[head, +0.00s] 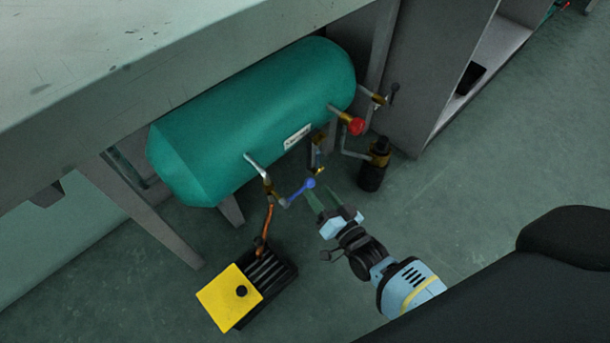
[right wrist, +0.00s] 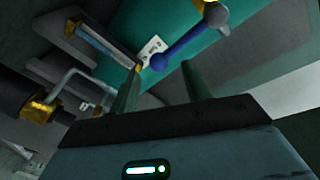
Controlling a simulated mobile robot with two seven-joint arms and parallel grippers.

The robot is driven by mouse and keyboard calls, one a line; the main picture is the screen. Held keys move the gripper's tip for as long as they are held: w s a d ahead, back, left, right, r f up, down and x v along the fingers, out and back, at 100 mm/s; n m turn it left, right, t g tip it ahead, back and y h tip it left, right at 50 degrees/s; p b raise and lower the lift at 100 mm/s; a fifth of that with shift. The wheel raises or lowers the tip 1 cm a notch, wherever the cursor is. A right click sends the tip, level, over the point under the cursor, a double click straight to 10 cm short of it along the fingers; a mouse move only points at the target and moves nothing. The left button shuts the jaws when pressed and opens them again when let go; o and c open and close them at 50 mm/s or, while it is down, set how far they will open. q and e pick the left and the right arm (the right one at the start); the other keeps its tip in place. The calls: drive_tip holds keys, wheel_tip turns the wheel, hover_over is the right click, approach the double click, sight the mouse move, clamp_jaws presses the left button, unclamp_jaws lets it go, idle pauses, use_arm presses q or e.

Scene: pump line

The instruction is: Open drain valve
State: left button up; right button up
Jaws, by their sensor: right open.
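The blue valve lever (head: 298,193) with a ball end sticks out from the pipe fitting under the teal tank (head: 250,115). In the right wrist view the lever (right wrist: 185,42) runs from upper right down to its ball, which appears between my fingertips. My right gripper (head: 322,193) is open, its two green fingers pointing at the ball end of the lever. The fingers also show in the right wrist view (right wrist: 161,72). They look very near the ball, but I cannot tell whether they touch it. My left gripper is not in view.
A yellow-topped black box (head: 230,298) stands on the floor below the valve, with an orange hose (head: 268,225) above it. A red knob (head: 356,126) and a black filter bowl (head: 372,174) are to the right. A bench (head: 120,60) overhangs the tank. Floor at right is clear.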

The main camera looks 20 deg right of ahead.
sight(309, 182)
drive_tip(key=w, duration=0.1)
drive_tip(key=w+b, duration=0.1)
drive_tip(key=w, duration=0.1)
drive_tip(key=w+b, duration=0.1)
drive_tip(key=w, duration=0.1)
drive_tip(key=shift+a+f, duration=0.15)
drive_tip(key=shift+a, duration=0.25)
drive_tip(key=shift+w+a, duration=0.1)
drive_tip(key=shift+w, duration=0.75)
drive_tip(key=c, duration=0.9)
drive_tip(key=shift+s, duration=0.1)
clamp_jaws()
